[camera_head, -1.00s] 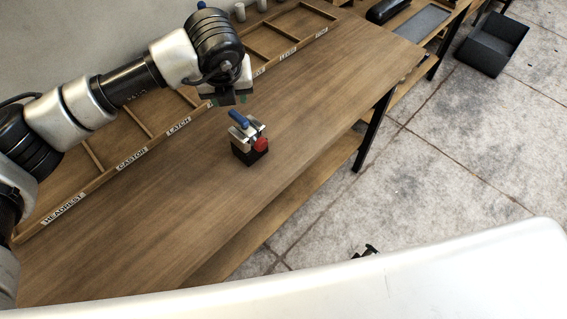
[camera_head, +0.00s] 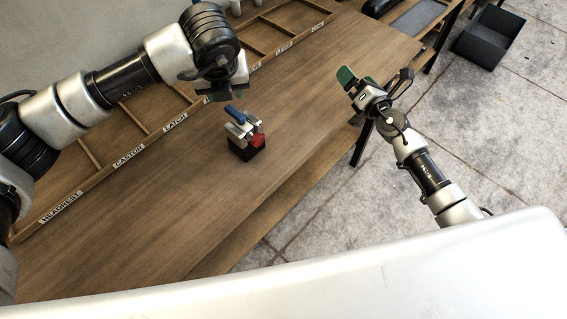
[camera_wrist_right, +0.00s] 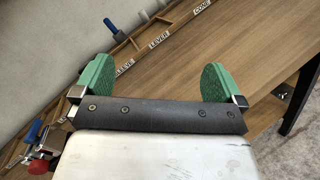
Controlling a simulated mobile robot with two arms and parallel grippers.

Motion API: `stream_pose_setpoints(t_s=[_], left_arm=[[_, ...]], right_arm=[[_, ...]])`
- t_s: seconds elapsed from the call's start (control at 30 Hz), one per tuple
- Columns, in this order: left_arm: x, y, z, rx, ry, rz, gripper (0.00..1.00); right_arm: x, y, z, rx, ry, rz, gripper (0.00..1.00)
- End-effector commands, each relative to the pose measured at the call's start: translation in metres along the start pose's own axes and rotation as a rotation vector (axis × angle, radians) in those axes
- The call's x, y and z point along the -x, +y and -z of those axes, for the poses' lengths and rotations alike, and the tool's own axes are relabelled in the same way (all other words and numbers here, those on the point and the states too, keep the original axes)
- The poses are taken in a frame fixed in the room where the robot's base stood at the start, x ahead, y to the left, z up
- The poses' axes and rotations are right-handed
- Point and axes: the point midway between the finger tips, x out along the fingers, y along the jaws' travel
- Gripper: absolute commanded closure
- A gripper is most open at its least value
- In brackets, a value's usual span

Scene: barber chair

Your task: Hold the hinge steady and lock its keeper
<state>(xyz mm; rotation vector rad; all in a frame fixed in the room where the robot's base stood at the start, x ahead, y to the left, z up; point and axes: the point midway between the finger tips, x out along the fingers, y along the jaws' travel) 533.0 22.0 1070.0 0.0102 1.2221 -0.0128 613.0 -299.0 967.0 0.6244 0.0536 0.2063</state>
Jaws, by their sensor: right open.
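The hinge, a dark block with metal plates, a blue lever and a red knob (camera_head: 246,139), stands upright on the wooden bench. In the right wrist view its blue lever (camera_wrist_right: 34,131) and red knob (camera_wrist_right: 38,167) show at the left edge, partly hidden. My left gripper (camera_head: 222,92) hovers just behind and above the hinge, pointing down, and its fingers look apart with nothing between them. My right gripper (camera_head: 374,84) is open and empty, over the bench's front edge to the right of the hinge. Its green pads (camera_wrist_right: 157,84) are wide apart in the wrist view.
A divided wooden tray with labels (camera_head: 131,155) runs along the back of the bench. A blue-handled part (camera_wrist_right: 115,28) stands beyond the tray. The bench top (camera_head: 165,220) around the hinge is clear. A dark bin (camera_head: 489,40) stands on the floor at the right.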

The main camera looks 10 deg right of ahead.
Motion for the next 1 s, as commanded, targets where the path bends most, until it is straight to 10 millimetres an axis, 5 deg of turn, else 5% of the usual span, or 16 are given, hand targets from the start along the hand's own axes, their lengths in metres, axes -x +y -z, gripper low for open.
stream_pose_setpoints(t_s=[0.03,0.2,0.4,0.7,1.0], left_arm=[[-0.001,0.000,0.000,0.000,0.000,0.000,0.57],[0.000,0.000,0.000,0.000,0.000,0.000,0.57],[0.000,0.000,0.000,0.000,0.000,0.000,0.57],[0.000,0.000,0.000,0.000,0.000,0.000,0.57],[0.000,0.000,0.000,0.000,0.000,0.000,0.57]], right_arm=[[0.009,0.023,0.030,0.106,0.044,-0.048,0.00],[0.045,0.080,0.107,0.347,0.116,-0.173,0.00],[0.092,0.136,0.169,0.522,0.146,-0.310,0.00],[0.122,0.173,0.200,0.612,0.140,-0.397,0.00],[0.082,0.187,0.210,0.613,0.138,-0.397,0.00]])
